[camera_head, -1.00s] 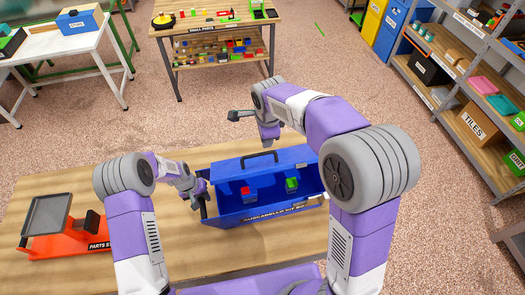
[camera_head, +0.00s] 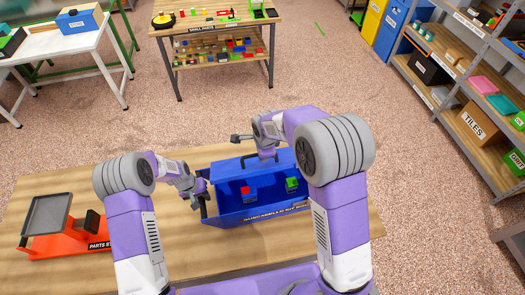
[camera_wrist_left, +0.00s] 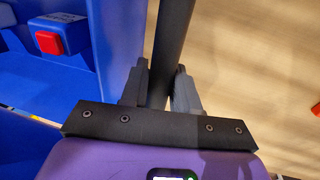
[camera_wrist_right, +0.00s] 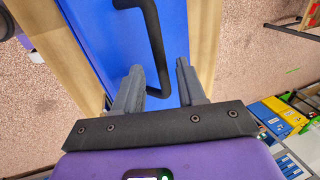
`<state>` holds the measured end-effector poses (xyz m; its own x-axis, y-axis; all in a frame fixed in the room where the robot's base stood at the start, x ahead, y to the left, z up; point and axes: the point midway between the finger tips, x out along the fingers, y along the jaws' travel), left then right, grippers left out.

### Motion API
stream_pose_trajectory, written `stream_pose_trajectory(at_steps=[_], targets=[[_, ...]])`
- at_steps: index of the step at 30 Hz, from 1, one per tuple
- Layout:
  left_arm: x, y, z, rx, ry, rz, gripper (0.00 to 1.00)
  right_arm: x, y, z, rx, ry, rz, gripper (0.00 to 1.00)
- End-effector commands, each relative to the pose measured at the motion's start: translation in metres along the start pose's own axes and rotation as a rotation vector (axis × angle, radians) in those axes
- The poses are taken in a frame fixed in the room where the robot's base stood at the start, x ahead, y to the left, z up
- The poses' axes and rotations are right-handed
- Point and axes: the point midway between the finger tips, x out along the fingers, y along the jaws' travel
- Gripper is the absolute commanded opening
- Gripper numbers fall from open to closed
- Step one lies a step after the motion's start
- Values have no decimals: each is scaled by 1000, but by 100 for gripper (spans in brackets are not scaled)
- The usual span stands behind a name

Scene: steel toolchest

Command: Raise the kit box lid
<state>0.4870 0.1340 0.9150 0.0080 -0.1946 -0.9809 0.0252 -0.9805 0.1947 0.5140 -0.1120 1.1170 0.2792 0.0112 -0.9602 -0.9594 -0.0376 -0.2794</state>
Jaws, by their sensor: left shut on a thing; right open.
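The blue kit box (camera_head: 232,212) stands on the wooden table, its label along the lower front. A red button (camera_head: 245,190) and a green button (camera_head: 291,183) show on blue blocks of it. A black handle (camera_wrist_right: 157,45) rises from the blue lid (camera_wrist_right: 115,45); I cannot tell whether the lid is fully down. My left gripper (camera_wrist_left: 161,85) is shut on a black bar (camera_wrist_left: 172,40) at the box's left side. My right gripper (camera_wrist_right: 158,80) is open above the lid, with the handle's near end showing between its fingers; contact is unclear. In the head view my right arm partly covers the box.
An orange parts stand (camera_head: 65,238) with a grey tray is at the table's left. The table (camera_head: 150,255) is bare in front of the box. Beyond the floor stand a small-parts table (camera_head: 215,27) and, at right, steel shelves (camera_head: 455,60).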

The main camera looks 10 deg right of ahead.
Motion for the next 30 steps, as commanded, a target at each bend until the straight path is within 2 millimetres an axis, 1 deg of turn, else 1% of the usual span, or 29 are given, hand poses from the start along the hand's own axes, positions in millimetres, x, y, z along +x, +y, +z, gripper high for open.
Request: stream_pose_trajectory(at_steps=[3, 9, 10, 15, 18, 30], targets=[[2, -1, 1, 5, -3, -3, 0, 4, 0, 0, 1, 0, 0, 40], [2, -1, 1, 5, -3, -2, 0, 4, 0, 0, 1, 0, 0, 40], [2, -1, 1, 5, -3, -2, 0, 4, 0, 0, 1, 0, 0, 39], [2, -1, 1, 5, -3, -2, 0, 4, 0, 0, 1, 0, 0, 13], [2, -1, 1, 5, -3, -2, 0, 4, 0, 0, 1, 0, 0, 0], [2, -1, 1, 5, -3, -2, 0, 4, -1, -1, 0, 2, 4, 0]])
